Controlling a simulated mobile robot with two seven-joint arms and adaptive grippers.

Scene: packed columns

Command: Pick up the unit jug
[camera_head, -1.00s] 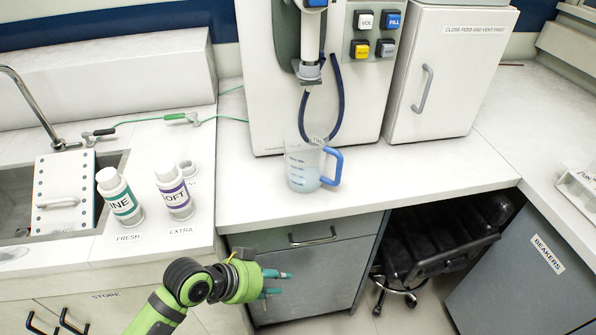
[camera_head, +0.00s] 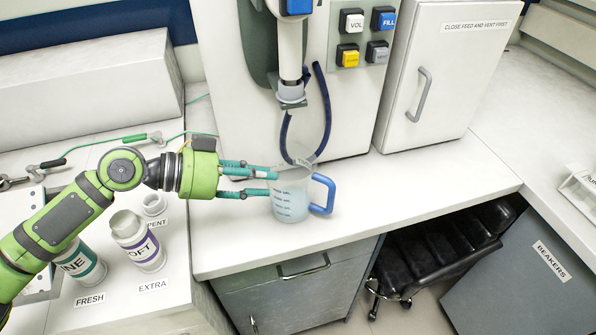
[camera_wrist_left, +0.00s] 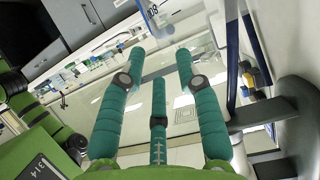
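The unit jug (camera_head: 290,206) is a clear jug with dark measuring marks, a bluish content and a blue handle (camera_head: 325,194) on its right side. It stands upright on the white counter, in front of the dispensing machine. My left gripper (camera_head: 271,181) reaches in from the left at the jug's upper left side, its teal fingertips at or very near the wall; contact cannot be told. In the left wrist view its three fingers (camera_wrist_left: 160,60) are spread apart, and I cannot clearly make out the jug there. My right gripper is not in view.
The machine's nozzle (camera_head: 291,92) and dark blue hose (camera_head: 325,105) hang above and behind the jug. White bottles (camera_head: 137,240) stand at the left under my arm. The counter right of the jug (camera_head: 420,185) is clear.

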